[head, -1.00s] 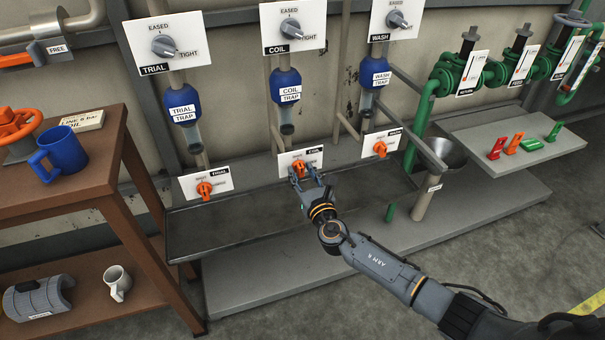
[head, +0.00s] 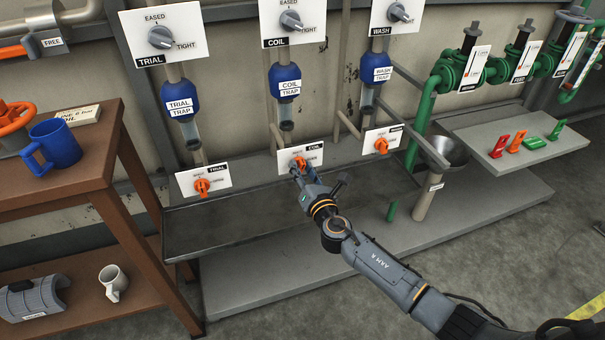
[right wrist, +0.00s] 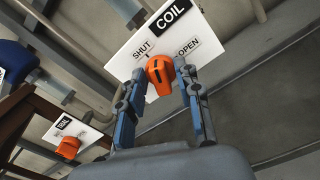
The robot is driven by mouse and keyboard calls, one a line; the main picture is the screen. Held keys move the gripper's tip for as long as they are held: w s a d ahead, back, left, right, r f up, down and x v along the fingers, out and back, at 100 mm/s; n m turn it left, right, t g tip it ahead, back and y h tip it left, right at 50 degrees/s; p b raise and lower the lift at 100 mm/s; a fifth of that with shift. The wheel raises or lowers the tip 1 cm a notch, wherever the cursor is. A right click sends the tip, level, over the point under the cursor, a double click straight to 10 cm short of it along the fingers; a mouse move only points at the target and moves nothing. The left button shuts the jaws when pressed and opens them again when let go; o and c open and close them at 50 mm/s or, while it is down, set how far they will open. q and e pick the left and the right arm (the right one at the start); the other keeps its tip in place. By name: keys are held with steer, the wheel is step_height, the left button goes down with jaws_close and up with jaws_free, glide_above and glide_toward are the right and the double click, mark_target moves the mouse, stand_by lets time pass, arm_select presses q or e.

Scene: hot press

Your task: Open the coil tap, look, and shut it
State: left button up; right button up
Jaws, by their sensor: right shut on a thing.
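The orange coil tap (head: 301,163) sits on a white plate (head: 315,152) labelled COIL, below the blue coil trap (head: 285,83). In the right wrist view the tap (right wrist: 160,77) stands between the words SHUT and OPEN. My right gripper (head: 298,169) is at the tap. Its two fingers (right wrist: 161,72) are closed in on the tap's left and right sides in the wrist view. The tap's exact setting is hard to tell. A clear sight tube (head: 286,117) hangs under the coil trap; no flow is discernible in it. My left gripper is out of view.
The similar trial tap (head: 202,186) is at left and the wash tap (head: 381,146) at right. A grey trough (head: 230,233) lies below. A funnel (head: 444,153) and a shelf with coloured tags (head: 480,139) are right. A brown bench (head: 80,170) stands left.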

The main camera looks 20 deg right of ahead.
steer(key=m+b, duration=0.1)
steer(key=m, duration=0.4)
steer(key=shift+f+m+b, duration=0.15)
steer(key=shift+m+b, duration=0.15)
steer(key=shift+b, duration=0.1)
steer(key=shift+d+m, duration=0.1)
steer(key=shift+m, duration=0.4)
steer(key=m, duration=0.2)
steer(key=shift+m+b, duration=0.3)
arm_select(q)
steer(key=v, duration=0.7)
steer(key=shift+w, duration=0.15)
arm_select(e)
steer(key=shift+m, duration=1.8)
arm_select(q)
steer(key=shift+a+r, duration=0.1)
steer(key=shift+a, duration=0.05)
arm_select(e)
steer(key=o, duration=0.8)
steer(key=s, duration=1.2)
steer(key=shift+d, duration=0.25)
